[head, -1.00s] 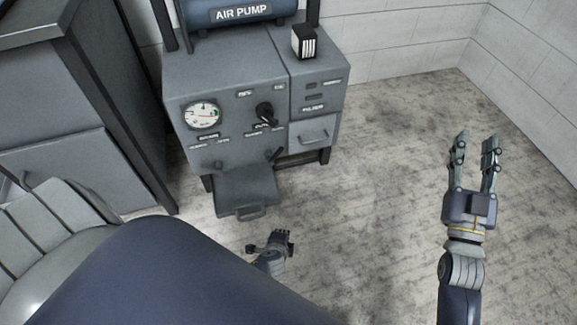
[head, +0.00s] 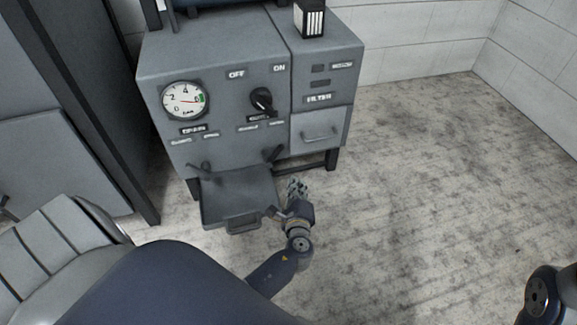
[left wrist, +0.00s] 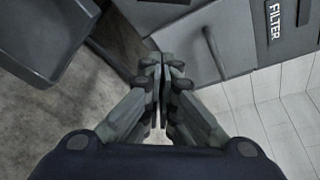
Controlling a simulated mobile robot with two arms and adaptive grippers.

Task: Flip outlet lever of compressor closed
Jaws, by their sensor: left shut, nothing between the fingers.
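The grey compressor (head: 215,60) stands ahead with a pressure gauge (head: 185,101) and a black rotary switch (head: 262,100) below OFF and ON labels. Two small dark levers sit low on its front: a left lever (head: 204,171) and a right lever (head: 273,154). The right one tilts up to the right, below a label too blurred to read surely. My left gripper (head: 297,187) is below and right of the right lever, apart from it. In the left wrist view the fingers (left wrist: 160,75) are shut and empty; neither lever is clearly visible there. My right gripper is out of view.
An open tray (head: 222,212) with a handle juts from the compressor's lower front, left of my left gripper. The FILTER drawer (head: 320,137) is above and right of it. Dark cabinets (head: 60,150) stand at the left. The floor (head: 430,190) at right is clear.

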